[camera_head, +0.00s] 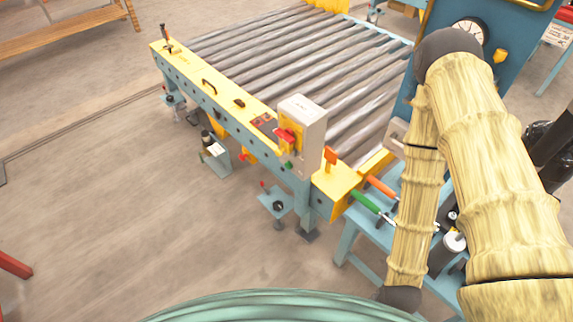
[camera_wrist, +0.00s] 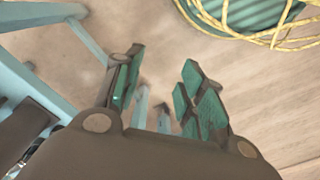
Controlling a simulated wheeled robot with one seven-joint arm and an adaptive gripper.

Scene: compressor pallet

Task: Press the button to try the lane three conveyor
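The roller conveyor (camera_head: 310,55) runs back from a yellow and teal front rail (camera_head: 222,97) in the head view. A pale grey control box (camera_head: 312,125) stands on this rail, with a red switch part (camera_head: 287,139) on a yellow plate on its side. A small green spot shows low on the box; I cannot tell whether it is a button. My gripper shows in the wrist view (camera_wrist: 162,62), its two green-padded fingers apart with nothing between them. It points at the floor, away from the control box. No lane number is readable.
A blue bench (camera_head: 377,228) with orange- and green-handled tools stands right of the conveyor's near end, beside my arm. A blue panel with a gauge (camera_head: 468,32) rises behind. Yellow cable (camera_wrist: 235,30) lies at the top of the wrist view. Floor left of the conveyor is mostly clear.

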